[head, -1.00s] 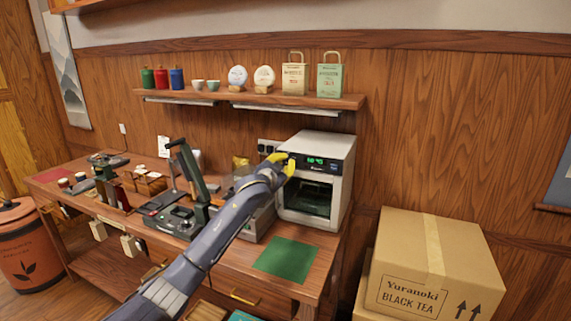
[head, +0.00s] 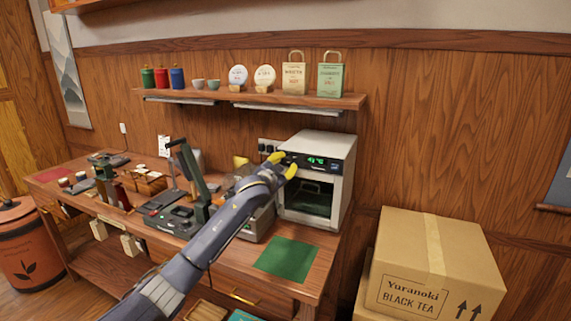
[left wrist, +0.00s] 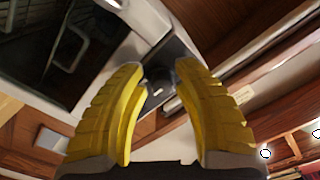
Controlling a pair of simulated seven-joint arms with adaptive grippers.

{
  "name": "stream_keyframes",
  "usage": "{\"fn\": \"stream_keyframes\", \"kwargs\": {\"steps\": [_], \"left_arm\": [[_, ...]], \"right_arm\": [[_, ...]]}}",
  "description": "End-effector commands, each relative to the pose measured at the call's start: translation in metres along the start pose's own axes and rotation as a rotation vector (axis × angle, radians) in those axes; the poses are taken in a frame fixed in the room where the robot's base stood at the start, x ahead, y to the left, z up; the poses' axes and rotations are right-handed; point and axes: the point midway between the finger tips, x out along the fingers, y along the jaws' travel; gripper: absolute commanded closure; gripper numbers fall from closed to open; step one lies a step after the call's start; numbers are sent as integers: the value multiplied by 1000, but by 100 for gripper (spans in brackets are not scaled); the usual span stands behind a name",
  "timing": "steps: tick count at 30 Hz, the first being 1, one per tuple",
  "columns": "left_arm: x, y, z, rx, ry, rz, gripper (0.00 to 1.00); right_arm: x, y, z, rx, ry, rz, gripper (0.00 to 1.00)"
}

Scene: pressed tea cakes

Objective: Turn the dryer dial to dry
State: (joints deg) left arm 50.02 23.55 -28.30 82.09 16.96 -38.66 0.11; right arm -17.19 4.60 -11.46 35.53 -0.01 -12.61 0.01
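The dryer (head: 345,180) is a white box with a dark glass door, at the right end of the workbench. Its dark upper panel carries a lit green display (head: 316,161), too small to read surely. My left gripper (head: 284,164) is at the panel's left end, its yellow fingers apart and pointing at the front. In the left wrist view, the open fingers (left wrist: 162,70) stand either side of a small knob-like dial (left wrist: 158,91) on the dark panel. I cannot tell whether they touch it. The dial is hidden by the gripper in the head view. My right gripper is not in view.
A green mat (head: 286,259) lies on the workbench before the dryer. A dark lever press (head: 190,185) stands left of my forearm. A wall shelf (head: 215,97) with canisters, cups and bags hangs above. A cardboard box (head: 410,250) stands at the right.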

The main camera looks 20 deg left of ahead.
Motion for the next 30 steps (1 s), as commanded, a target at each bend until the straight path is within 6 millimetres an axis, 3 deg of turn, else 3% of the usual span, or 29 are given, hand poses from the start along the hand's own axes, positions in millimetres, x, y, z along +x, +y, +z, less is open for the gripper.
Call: {"fn": "stream_keyframes", "kwargs": {"steps": [5, 17, 30], "left_arm": [[0, -1, -3, -1, 5, -2, 51], [-8, -2, -4, -2, 8, -3, 51], [-72, -1, -3, -1, 7, -2, 51]], "right_arm": [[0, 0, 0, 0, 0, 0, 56], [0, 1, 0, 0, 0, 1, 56], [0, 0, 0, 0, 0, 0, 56]]}}
